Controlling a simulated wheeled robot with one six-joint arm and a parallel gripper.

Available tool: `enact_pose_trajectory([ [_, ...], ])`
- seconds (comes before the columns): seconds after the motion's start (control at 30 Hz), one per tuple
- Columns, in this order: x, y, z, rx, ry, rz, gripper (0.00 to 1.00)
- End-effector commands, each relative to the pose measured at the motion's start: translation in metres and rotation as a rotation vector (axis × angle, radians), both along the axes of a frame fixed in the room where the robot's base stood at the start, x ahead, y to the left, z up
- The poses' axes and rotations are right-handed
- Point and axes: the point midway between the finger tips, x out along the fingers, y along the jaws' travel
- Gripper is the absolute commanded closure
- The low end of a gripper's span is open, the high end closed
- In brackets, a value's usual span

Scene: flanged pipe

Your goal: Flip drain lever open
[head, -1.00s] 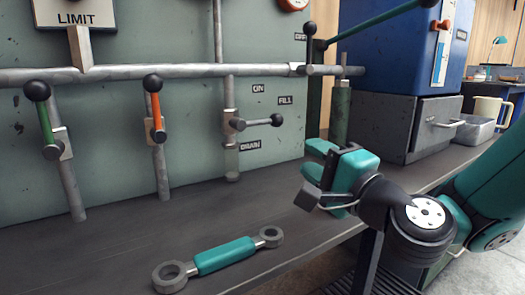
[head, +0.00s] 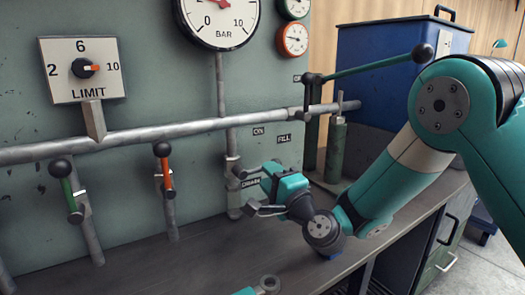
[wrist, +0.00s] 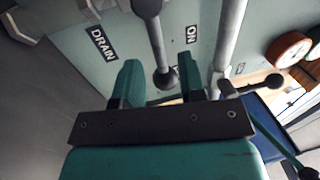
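The drain lever (head: 239,172) is a short horizontal rod with black ball ends on the vertical pipe, between the FILL and DRAIN labels. My gripper (head: 263,177) is right at its free end in the head view and hides most of the rod. In the wrist view the lever rod (wrist: 156,45) shows with its end ball just between or beyond the fingertips of my open gripper (wrist: 158,75). One finger is on each side. I cannot tell whether either finger touches it.
A green-handled lever (head: 66,186) and an orange-handled lever (head: 165,172) are to the left. A green cylinder (head: 335,150) stands to the right.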

Motion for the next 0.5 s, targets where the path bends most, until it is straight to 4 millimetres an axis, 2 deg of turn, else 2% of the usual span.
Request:
enact_pose_trajectory([
  [0.03,0.005,0.004,0.009,-0.001,-0.001,0.001,0.63],
  [0.3,0.025,0.017,0.009,-0.002,0.0,0.001,0.63],
  [0.5,0.029,0.019,0.007,0.001,-0.001,0.0,0.63],
])
